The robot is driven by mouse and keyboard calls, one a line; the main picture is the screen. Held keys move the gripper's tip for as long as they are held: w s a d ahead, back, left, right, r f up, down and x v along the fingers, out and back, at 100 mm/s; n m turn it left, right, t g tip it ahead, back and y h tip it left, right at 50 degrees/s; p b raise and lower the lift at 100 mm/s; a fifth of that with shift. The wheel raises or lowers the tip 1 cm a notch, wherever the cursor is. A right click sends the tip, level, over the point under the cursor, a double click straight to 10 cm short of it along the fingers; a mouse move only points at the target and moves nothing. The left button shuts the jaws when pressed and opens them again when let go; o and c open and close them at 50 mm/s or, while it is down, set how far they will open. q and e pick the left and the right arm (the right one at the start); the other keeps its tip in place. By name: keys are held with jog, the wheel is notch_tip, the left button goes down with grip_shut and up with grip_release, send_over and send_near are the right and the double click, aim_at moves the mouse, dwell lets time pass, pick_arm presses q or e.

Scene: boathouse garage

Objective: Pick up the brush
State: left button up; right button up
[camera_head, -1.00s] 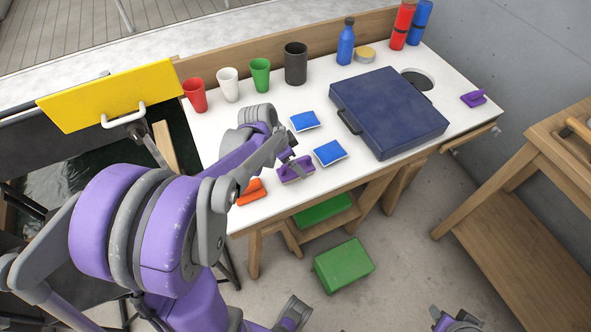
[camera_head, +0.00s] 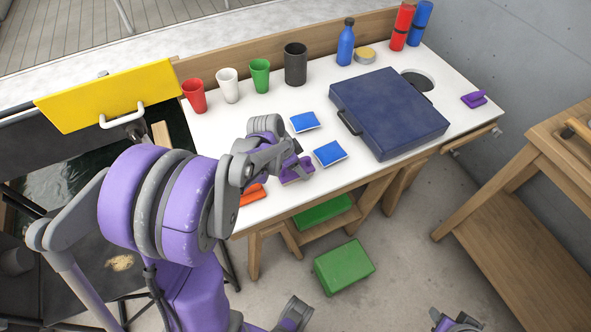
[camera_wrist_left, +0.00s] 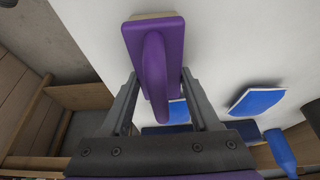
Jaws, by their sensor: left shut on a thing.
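A purple brush (camera_head: 298,174) with a raised handle is at the table's front edge, beside the blue-topped pads. My left gripper (camera_head: 291,163) is at this brush and shut on its handle. In the left wrist view the brush (camera_wrist_left: 158,40) shows purple with a pale underside, its handle between the two fingers (camera_wrist_left: 158,88). The brush appears at table level; I cannot tell whether it touches the top. A second purple brush (camera_head: 474,99) lies at the table's right end. My right gripper (camera_head: 452,318) is partly cut off at the bottom edge, its jaws unclear.
An orange brush-like item (camera_head: 252,194) lies left of the gripper, partly behind my arm. Two blue-topped pads (camera_head: 329,153) and a dark blue case (camera_head: 388,110) are to the right. Cups (camera_head: 260,75) and a blue bottle (camera_head: 346,43) line the back of the white tabletop (camera_head: 213,133).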

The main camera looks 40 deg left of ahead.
pick_arm(q)
jog(key=shift+c, duration=0.8)
notch_tip(320, 180, up, 10)
jog(key=shift+r+p, duration=0.1)
jog(key=shift+p, duration=0.65)
